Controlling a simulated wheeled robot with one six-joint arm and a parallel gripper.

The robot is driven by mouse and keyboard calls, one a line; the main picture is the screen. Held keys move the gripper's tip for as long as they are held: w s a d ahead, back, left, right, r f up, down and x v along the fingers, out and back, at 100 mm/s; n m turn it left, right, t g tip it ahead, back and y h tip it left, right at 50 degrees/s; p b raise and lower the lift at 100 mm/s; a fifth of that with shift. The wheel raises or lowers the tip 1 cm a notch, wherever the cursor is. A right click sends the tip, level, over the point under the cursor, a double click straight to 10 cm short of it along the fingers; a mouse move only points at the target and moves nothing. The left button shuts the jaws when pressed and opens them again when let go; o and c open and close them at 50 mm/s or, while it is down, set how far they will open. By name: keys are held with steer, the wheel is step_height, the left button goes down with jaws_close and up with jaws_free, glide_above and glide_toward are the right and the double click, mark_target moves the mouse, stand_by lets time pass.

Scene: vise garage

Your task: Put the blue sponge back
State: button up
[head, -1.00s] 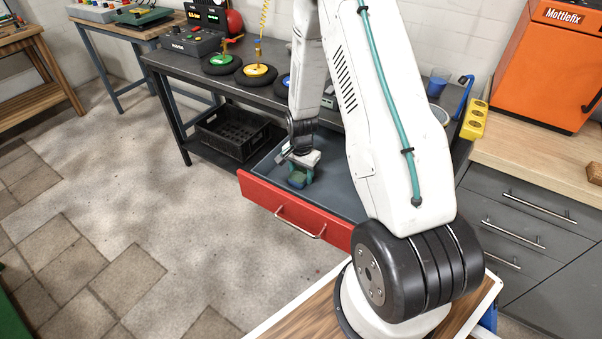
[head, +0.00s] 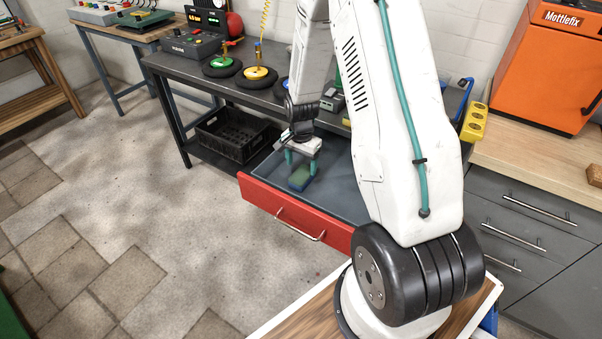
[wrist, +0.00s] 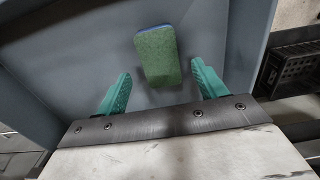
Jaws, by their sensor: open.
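The blue sponge (head: 299,180) lies in the open drawer (head: 345,191), near its left end. In the wrist view the sponge (wrist: 158,56) shows a green top face and a thin blue edge, flat on the grey drawer floor. My gripper (head: 303,160) is above it with its teal fingers spread. In the wrist view my gripper (wrist: 160,85) is open and empty, with the sponge ahead of and between the line of its fingertips, apart from both.
The drawer's red front (head: 283,211) and grey walls surround the sponge. The dark workbench (head: 255,92) stands behind, with round coloured-hub wheels (head: 257,76) on top. A black crate (head: 235,136) sits on the lower shelf. A wooden counter (head: 545,160) is at right.

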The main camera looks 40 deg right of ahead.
step_height(320, 180, up, 6)
step_height(320, 180, up, 8)
steer(key=n, duration=0.2)
glide_above(301, 175)
steer(key=s+a, duration=0.2)
steer(key=a, duration=0.1)
steer(key=s+a+r+n, duration=0.2)
steer(key=s+a+r, duration=0.1)
steer(key=r, duration=0.2)
steer(key=s+a+r+n, duration=0.2)
steer(key=s+a+r, duration=0.1)
steer(key=r, duration=0.2)
steer(key=s+a+r+n, duration=0.3)
steer(key=s+r+n, duration=0.1)
steer(key=s, duration=0.5)
steer(key=s+a+r+n+t, duration=0.1)
steer(key=s+a+r+n, duration=0.3)
steer(key=s, duration=0.6)
step_height(301, 175, up, 2)
steer(key=shift+a, duration=0.3)
